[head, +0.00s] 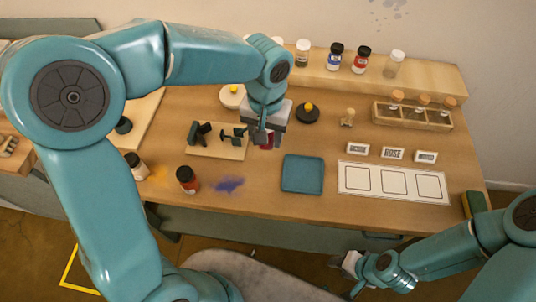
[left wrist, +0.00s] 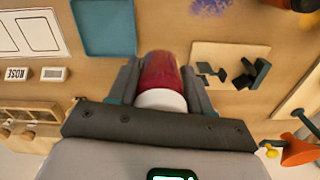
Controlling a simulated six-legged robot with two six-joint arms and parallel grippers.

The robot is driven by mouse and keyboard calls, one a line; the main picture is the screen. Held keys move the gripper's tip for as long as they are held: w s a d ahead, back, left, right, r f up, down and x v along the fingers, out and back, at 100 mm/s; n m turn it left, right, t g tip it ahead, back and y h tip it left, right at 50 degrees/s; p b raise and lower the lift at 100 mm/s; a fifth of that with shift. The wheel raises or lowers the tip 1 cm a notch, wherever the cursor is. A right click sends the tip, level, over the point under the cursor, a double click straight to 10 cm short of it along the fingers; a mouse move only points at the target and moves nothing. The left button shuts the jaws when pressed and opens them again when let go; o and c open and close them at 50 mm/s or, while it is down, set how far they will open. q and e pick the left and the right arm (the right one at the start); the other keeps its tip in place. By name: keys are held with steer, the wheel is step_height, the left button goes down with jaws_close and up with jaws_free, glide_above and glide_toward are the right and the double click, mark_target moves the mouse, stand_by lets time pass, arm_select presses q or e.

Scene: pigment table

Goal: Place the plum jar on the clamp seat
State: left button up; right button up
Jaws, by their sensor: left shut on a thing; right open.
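My left gripper (head: 268,138) is shut on the plum jar (head: 267,143), above the table. In the left wrist view the plum jar (left wrist: 159,72), dark red with a white cap, sits between the two fingers. The clamp board (head: 230,153) is light wood with black clamp parts (head: 205,132), just left of the held jar. The board also shows in the left wrist view (left wrist: 215,52), to the right of the jar and apart from it. I cannot tell the seat apart clearly. My right gripper (head: 350,264) is open and empty, off the table's front edge.
A blue-green tray (head: 302,174) lies right of the jar. Knobbed round pieces (head: 307,112) and (head: 232,97) stand behind. A card with outlined squares (head: 393,182) lies at right.

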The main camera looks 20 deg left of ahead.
mark_target(267, 167)
arm_select(q)
step_height(267, 167, down, 12)
steer(key=shift+r, duration=0.2)
steer(key=shift+f, duration=0.1)
steer(key=shift+f, duration=0.1)
steer(key=o, duration=0.8)
steer(key=shift+o, duration=0.2)
